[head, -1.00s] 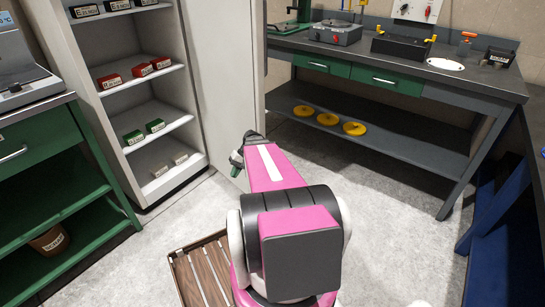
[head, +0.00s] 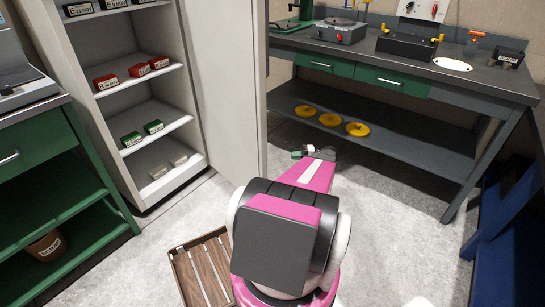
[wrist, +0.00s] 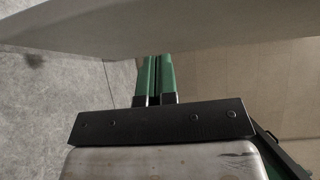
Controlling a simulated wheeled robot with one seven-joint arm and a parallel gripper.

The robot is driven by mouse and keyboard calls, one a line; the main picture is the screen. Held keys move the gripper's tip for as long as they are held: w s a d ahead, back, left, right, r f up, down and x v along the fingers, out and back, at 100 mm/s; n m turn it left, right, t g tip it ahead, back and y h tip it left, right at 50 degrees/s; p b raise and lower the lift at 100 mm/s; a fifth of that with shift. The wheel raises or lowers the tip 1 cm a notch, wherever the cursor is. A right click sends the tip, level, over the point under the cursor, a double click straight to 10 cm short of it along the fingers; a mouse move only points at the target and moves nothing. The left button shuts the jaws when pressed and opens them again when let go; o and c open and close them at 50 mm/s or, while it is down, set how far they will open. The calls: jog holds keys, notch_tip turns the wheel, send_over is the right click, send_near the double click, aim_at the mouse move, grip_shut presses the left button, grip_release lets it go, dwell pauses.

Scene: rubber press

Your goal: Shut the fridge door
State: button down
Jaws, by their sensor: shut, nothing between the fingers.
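The fridge (head: 185,190) stands open at the left of the head view, its shelves showing. Its pale door (head: 225,85) is swung wide open, and its free edge stands near the middle of the picture. My gripper (head: 298,154) is to the right of that edge, above the floor, and looks apart from the door. In the wrist view its green fingers (wrist: 155,75) are together and empty. A broad pale surface (wrist: 140,28), probably the door, crosses the top of that view; whether the fingertips touch it I cannot tell.
A workbench (head: 455,95) with yellow discs (head: 330,119) on its lower shelf stands behind, right of the door. A green bench (head: 60,185) stands left of the fridge. A wooden slatted crate (head: 205,272) lies on the floor beside my arm. Open floor (head: 390,200) is to the right.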

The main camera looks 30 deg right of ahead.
jog(key=s+a+x, duration=0.1)
jog(key=x, duration=1)
jog(key=shift+s+t, duration=0.25)
jog(key=shift+t, duration=0.05)
jog(key=shift+a+r, duration=0.15)
jog(key=shift+a, duration=0.05)
